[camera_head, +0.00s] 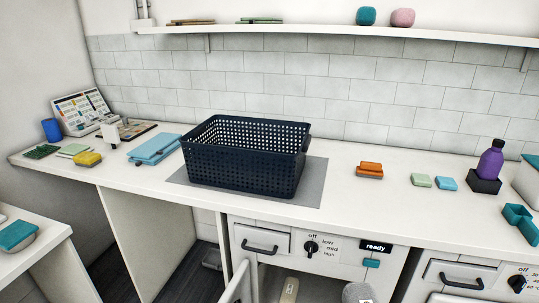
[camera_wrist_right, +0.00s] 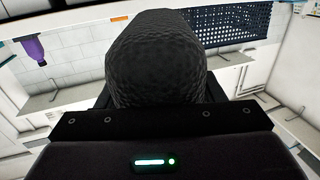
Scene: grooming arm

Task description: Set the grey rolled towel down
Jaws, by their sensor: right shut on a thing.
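The dark grey rolled towel (camera_wrist_right: 155,60) fills the middle of the right wrist view, rounded end up in the picture, with a textured surface. My right gripper (camera_wrist_right: 155,97) is shut on it; the towel hides most of the fingers. My left gripper is in neither view.
An orange stack (camera_head: 370,169), green and blue blocks (camera_head: 446,183), a purple bottle (camera_head: 490,160) and a teal holder (camera_head: 520,222) stand to the right. Bare counter lies between the mat and the orange stack.

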